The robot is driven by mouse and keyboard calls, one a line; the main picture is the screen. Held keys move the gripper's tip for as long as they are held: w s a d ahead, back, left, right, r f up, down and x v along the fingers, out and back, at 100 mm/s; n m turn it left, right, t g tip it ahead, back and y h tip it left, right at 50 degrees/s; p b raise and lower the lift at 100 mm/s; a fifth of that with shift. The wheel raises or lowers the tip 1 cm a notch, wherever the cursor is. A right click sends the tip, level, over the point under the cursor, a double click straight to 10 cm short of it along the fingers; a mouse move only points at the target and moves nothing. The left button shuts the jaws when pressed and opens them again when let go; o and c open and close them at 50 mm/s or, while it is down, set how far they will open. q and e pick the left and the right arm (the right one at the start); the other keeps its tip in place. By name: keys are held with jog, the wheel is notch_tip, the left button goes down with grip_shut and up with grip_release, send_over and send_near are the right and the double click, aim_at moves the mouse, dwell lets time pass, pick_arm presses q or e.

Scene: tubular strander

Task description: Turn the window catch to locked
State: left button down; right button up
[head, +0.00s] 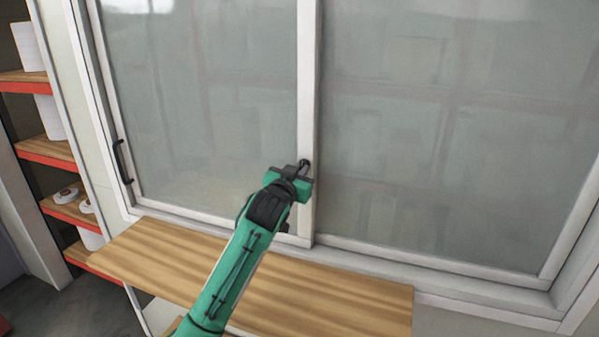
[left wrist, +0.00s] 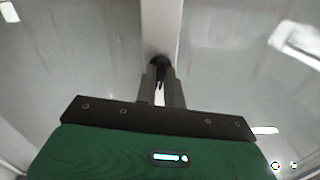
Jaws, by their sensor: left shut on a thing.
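The window catch (head: 304,163) is a small dark piece on the white upright between the two panes, partly hidden by my left gripper. In the left wrist view the dark catch (left wrist: 159,62) shows at the fingertips, against the white upright. My left gripper (head: 299,171) reaches up to it from below. Its two fingers (left wrist: 162,88) are shut on the catch. Which way the catch's lever points is hard to tell. My right gripper is in neither view.
The sliding window has two greyish panes (head: 440,120) in a white frame. A black pull handle (head: 122,161) is on its left edge. A wooden ledge (head: 340,295) runs below. Shelves with red edges (head: 45,150) stand at the left.

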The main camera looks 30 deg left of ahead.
pick_arm(q)
jog(key=shift+n, duration=0.7)
jog(key=shift+f, duration=0.1)
jog(key=c, duration=1.5)
grip_release()
jog(key=shift+s, duration=0.1)
jog(key=b+v, duration=0.4)
jog(key=v, duration=0.9)
jog(key=shift+s+d, duration=0.15)
jog(key=shift+s, duration=0.15)
